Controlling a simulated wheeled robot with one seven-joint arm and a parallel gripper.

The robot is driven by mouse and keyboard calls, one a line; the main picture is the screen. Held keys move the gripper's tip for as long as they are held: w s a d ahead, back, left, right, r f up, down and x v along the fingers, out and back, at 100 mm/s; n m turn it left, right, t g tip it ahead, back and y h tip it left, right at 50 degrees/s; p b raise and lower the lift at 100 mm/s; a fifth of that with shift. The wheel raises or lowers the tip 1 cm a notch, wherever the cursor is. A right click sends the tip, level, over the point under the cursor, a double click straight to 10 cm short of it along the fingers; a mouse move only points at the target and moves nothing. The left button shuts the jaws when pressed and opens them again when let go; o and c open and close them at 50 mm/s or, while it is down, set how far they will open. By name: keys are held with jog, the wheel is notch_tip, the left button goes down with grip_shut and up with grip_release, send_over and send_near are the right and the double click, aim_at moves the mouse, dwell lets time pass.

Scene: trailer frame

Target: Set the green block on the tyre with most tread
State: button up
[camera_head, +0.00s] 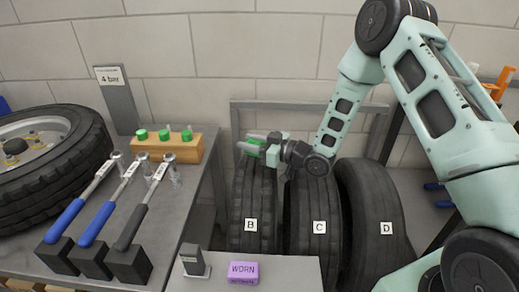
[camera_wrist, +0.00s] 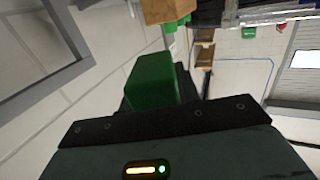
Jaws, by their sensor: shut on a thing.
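My gripper (camera_head: 254,148) is shut on the green block (camera_wrist: 150,82). In the head view the green block (camera_head: 255,152) shows between the fingers, at the top of tyre B (camera_head: 254,205). I cannot tell whether the block touches the tyre. Tyre B shows clear tread grooves. Tyre C (camera_head: 318,255) stands to its right with fainter-looking grooves. Tyre D (camera_head: 373,190), further right, looks nearly smooth. All three stand upright side by side with white letter cards. In the wrist view the tyre under the block is mostly hidden.
A grey bench (camera_head: 185,225) at left holds a wheel (camera_head: 85,135), blue- and black-handled tools, and a wooden block (camera_head: 190,150) with green-topped pegs. A front ledge (camera_head: 290,265) carries a purple block (camera_head: 243,272) marked WORN and a small dark gauge (camera_head: 192,258). A grey rack frame (camera_head: 285,104) stands behind the tyres.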

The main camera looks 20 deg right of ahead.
aim_at(250, 171)
jog(key=shift+w+a+f, duration=0.15)
jog(key=shift+w+a, duration=0.1)
jog(key=shift+f+b, duration=2.2)
jog(key=shift+f, duration=1.05)
jog(key=shift+f+b, duration=0.3)
jog(key=shift+f, duration=0.05)
jog(key=shift+s+f+b, duration=0.15)
jog(key=shift+f+b, duration=0.2)
jog(key=shift+f, duration=0.1)
